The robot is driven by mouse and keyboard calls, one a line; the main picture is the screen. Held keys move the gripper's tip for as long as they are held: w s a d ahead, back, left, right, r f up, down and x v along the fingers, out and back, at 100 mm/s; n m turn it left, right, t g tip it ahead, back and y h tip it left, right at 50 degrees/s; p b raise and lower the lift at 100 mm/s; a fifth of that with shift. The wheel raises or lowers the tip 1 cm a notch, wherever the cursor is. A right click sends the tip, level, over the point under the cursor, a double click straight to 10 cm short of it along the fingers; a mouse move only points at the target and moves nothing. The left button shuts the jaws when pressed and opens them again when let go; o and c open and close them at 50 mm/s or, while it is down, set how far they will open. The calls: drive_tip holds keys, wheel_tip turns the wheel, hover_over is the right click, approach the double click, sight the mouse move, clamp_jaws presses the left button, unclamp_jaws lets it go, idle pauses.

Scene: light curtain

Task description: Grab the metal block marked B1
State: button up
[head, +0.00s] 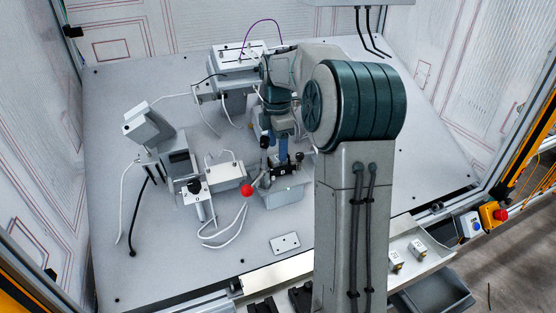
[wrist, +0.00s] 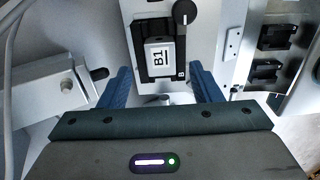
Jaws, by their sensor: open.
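The metal block marked B1 (wrist: 160,57) sits in a black holder (wrist: 143,35) on a light grey fixture. In the head view, my gripper (head: 276,150) points down over the fixture (head: 284,197). I cannot make out the block there, behind the gripper and arm.
A dark round knob (wrist: 184,12) stands beside the block's holder. A red ball knob (head: 247,190) and white cables lie left of the fixture. Grey devices (head: 168,150) stand further left. A small white plate (head: 285,243) lies in front. The table's right side is mostly clear.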

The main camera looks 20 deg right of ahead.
sight(277, 157)
drive_tip(key=shift+f, duration=1.5)
drive_tip(key=c, duration=1.1)
drive_tip(key=shift+r, duration=0.15)
